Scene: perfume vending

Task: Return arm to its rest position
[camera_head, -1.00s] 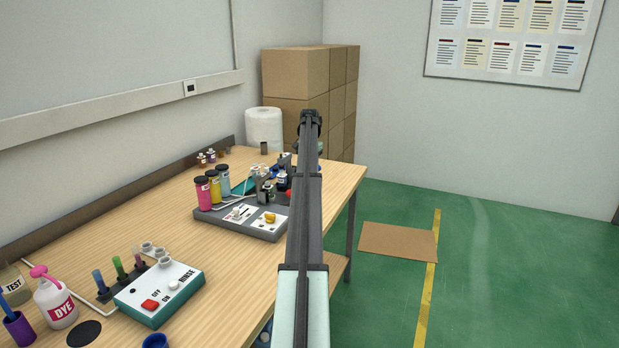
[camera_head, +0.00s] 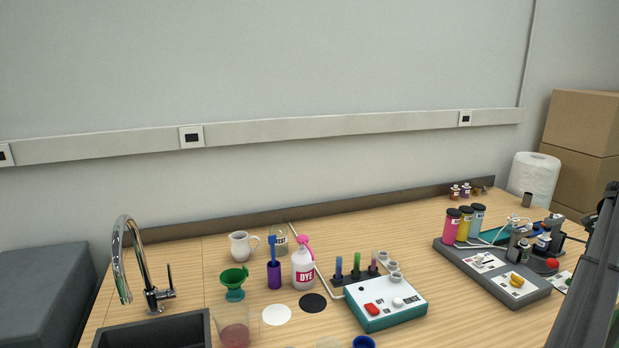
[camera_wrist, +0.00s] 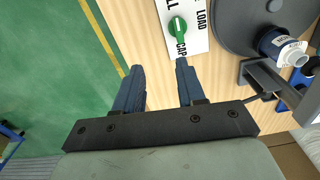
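My gripper (camera_wrist: 158,88) shows in the wrist view with its two blue fingers apart and nothing between them. It is above the table edge, close to a white panel (camera_wrist: 204,40) with a green knob and the words LOAD and CAP. In the head view my arm runs along the right edge of the picture, and the gripper itself cannot be made out there. The grey vending station (camera_head: 468,262), with pink, yellow and blue-grey bottles, stands just left of my arm.
The wooden table (camera_head: 440,334) holds a rinse box (camera_head: 388,314), a dye bottle (camera_head: 303,270), a green funnel (camera_head: 234,284), a jug (camera_head: 241,246) and a sink (camera_head: 150,330). A paper roll (camera_head: 534,180) and cardboard boxes (camera_head: 582,122) stand at the right. Green floor (camera_wrist: 55,70) lies beside the table.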

